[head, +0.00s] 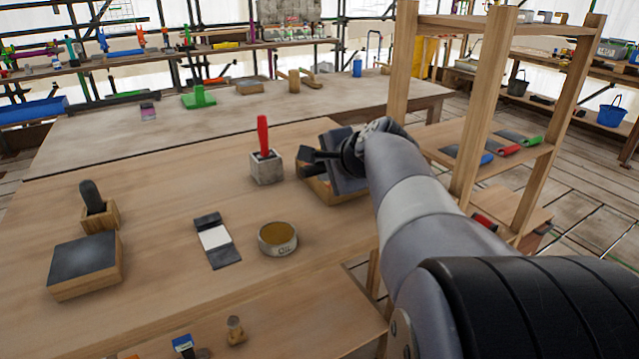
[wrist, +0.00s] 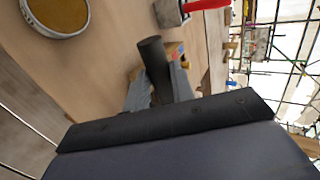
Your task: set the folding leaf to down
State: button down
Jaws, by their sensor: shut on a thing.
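The folding leaf is a slate-grey panel (head: 347,182) standing tilted at a wooden base (head: 316,186), by the right edge of the bench. My gripper (head: 335,157) is at the leaf, with my arm coming in from the right. In the wrist view my gripper (wrist: 156,90) is shut with its grey fingers around a black round bar (wrist: 153,58), which looks like the leaf's handle. A broad dark panel fills the bottom of the wrist view; I cannot tell if it is the leaf or my gripper's housing. The hinge is hidden.
A stone block with a red handle (head: 264,138) stands just left of the leaf. An oil tin (head: 278,239), a black-and-white folded pad (head: 216,240) and a dark-topped block (head: 84,265) lie further left. A wooden shelf frame (head: 484,110) stands close right of my arm.

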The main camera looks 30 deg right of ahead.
jog(key=s+f+t+b, duration=0.1)
jog(key=f+b, duration=0.1)
jog(key=b, duration=0.2)
jog(key=s+f+t+b, duration=0.1)
jog(key=s+f+b, duration=0.1)
jog(key=b, duration=0.3)
jog(key=s+f+b, duration=0.1)
jog(key=f+b, duration=0.1)
jog(key=b, duration=0.2)
jog(key=shift+s+d+f+t+b, duration=0.1)
jog(key=shift+s+f+t+b, duration=0.25)
jog(key=shift+t+b, duration=0.05)
jog(key=shift+s+f+b, duration=0.2)
jog(key=shift+f+b, duration=0.45)
jog(key=shift+f, duration=0.5)
jog(key=c, duration=1.2)
grip_release()
jog(key=shift+s, duration=0.1)
jog(key=shift+c, duration=0.2)
jog(key=shift+r, duration=0.15)
